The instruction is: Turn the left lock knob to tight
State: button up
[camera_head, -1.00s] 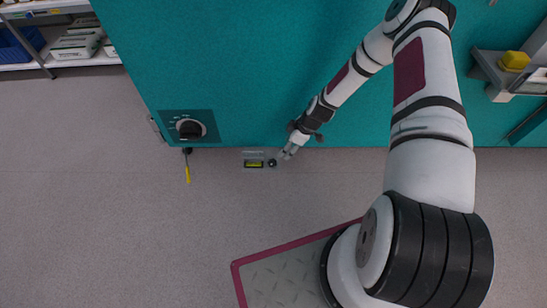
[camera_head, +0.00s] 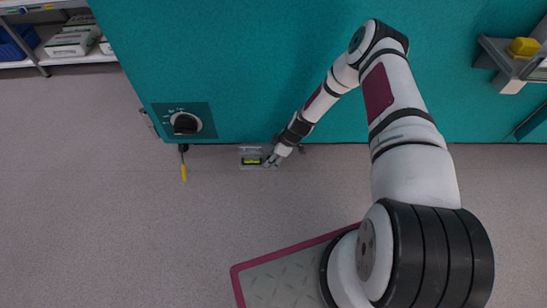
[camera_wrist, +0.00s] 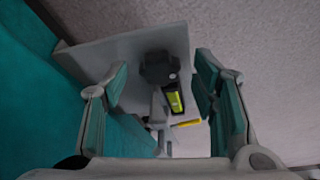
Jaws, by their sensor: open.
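A dark lobed knob (camera_wrist: 158,68) sits on a grey plate (camera_wrist: 105,55) in the wrist view. It looks like the lock knob, though no label can be read. In the head view my gripper (camera_head: 271,162) is at the plate with the level (camera_head: 251,161), at the foot of the teal wall, and hides the knob there.
A dial (camera_head: 185,123) is on the teal cabinet (camera_head: 240,70) to the left, with a yellow-handled tool (camera_head: 184,168) below it. A shelf with boxes (camera_head: 73,40) stands at the upper left. A grey bracket with a yellow block (camera_head: 524,47) is at the right.

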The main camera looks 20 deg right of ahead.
jog(key=c, duration=1.2)
jog(key=shift+o, duration=0.2)
jog(key=shift+s+m, duration=0.1)
jog(key=shift+m, duration=0.2)
jog(key=m, duration=0.1)
jog(key=m+t+h, duration=0.1)
jog(key=m, duration=0.1)
jog(key=m+p, duration=0.1)
jog(key=shift+s+a+m, duration=0.15)
jog(key=shift+a+m, duration=0.1)
jog(key=shift+m, duration=0.05)
jog(key=m+h, duration=0.1)
jog(key=m, duration=0.1)
jog(key=m+t+h+p, duration=0.1)
jog(key=m, duration=0.2)
jog(key=shift+a+m, duration=0.15)
jog(key=shift+m, duration=0.15)
jog(key=shift+h, duration=0.3)
jog(key=o, duration=1.2)
jog(key=shift+c, duration=0.2)
